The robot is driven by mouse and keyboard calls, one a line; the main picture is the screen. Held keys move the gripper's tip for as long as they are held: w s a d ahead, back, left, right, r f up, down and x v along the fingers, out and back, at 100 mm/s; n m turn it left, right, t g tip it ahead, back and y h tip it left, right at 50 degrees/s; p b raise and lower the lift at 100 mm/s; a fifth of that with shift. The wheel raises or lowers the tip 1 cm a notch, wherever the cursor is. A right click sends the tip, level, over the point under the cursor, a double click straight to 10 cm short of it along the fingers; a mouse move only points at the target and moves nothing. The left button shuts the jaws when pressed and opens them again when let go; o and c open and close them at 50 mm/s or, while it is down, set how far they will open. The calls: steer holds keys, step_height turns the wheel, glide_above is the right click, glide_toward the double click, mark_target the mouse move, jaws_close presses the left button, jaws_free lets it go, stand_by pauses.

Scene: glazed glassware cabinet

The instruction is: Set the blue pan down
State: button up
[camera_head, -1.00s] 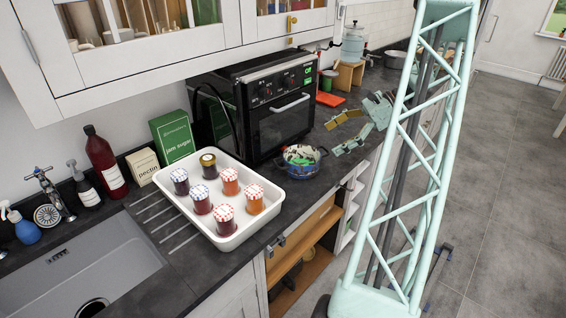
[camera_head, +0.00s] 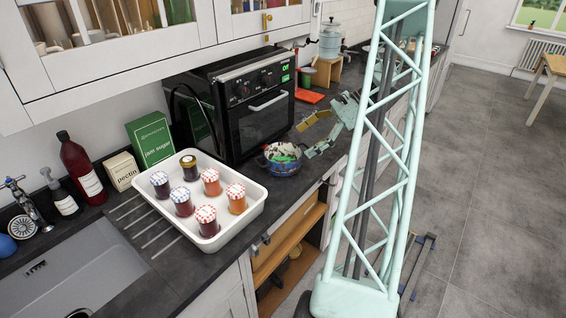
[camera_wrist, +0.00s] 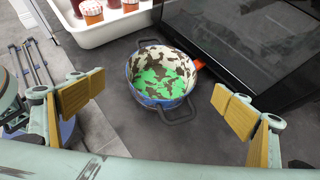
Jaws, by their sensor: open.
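The blue pan (camera_head: 282,160) stands upright on the dark worktop, just in front of the black oven and right of the white tray. In the wrist view the pan (camera_wrist: 163,76) shows dark side handles, a blotchy white and brown inside and a green patch at the bottom. My gripper (camera_head: 312,136) is beside the pan on its right in the head view. In the wrist view my gripper (camera_wrist: 160,108) is open, with tan-padded fingers wide apart on either side of the pan and not touching it.
A white tray (camera_head: 228,232) with several lidded jars stands left of the pan. The black oven (camera_head: 262,122) is close behind it. A red board (camera_head: 308,96) lies beyond the oven. The worktop's front edge is near the pan; an open wooden shelf (camera_head: 290,241) is below.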

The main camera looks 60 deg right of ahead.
mark_target(293, 148)
steer(key=shift+x, duration=2.25)
steer(key=shift+w, duration=0.15)
steer(key=shift+b+x, duration=0.65)
steer(key=shift+x, duration=1.95)
steer(key=shift+w+d, duration=0.1)
steer(key=c, duration=1.2)
steer(key=shift+r, duration=0.15)
